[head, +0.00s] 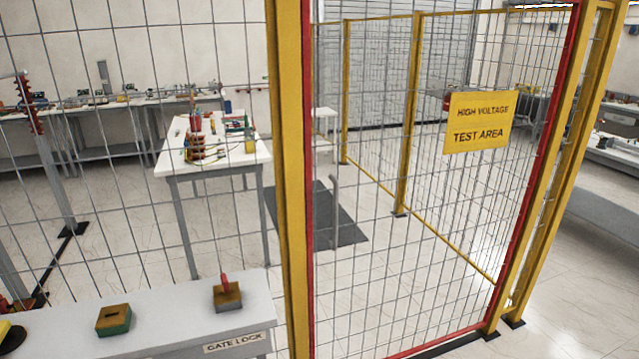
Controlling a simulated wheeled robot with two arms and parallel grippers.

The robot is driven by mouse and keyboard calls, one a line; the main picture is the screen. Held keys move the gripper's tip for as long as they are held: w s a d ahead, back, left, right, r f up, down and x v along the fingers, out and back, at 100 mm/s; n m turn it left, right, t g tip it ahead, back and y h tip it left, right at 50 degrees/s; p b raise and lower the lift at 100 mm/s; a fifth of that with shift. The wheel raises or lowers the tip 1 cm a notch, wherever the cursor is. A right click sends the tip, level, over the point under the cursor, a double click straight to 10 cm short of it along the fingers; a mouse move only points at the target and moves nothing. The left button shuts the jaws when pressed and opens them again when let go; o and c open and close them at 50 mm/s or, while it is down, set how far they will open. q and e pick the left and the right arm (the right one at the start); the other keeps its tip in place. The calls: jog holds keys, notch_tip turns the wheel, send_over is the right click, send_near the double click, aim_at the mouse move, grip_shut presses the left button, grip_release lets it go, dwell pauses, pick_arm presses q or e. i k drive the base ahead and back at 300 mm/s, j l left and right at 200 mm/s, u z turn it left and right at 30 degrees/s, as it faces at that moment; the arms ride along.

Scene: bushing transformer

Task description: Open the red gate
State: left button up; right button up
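The red gate (308,180) is a tall red frame filled with wire mesh. Its left upright stands right beside a thick yellow post (286,150), and its right upright is beside another yellow post (560,150). The gate looks closed. A yellow sign (479,122) on its mesh reads "HIGH VOLTAGE TEST AREA". A grey vertical bar (335,215), apparently a handle, shows near the gate's left side. Neither of my grippers is in view.
A grey bench (165,318) labelled "GATE LOCK" stands left of the gate, with a green-and-yellow block (114,320) and a block with a red key-like piece (227,294). Behind the mesh are a white table (215,165) and a dark mat (352,235).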

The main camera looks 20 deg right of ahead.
aim_at(477, 121)
jog(key=z, duration=1.2)
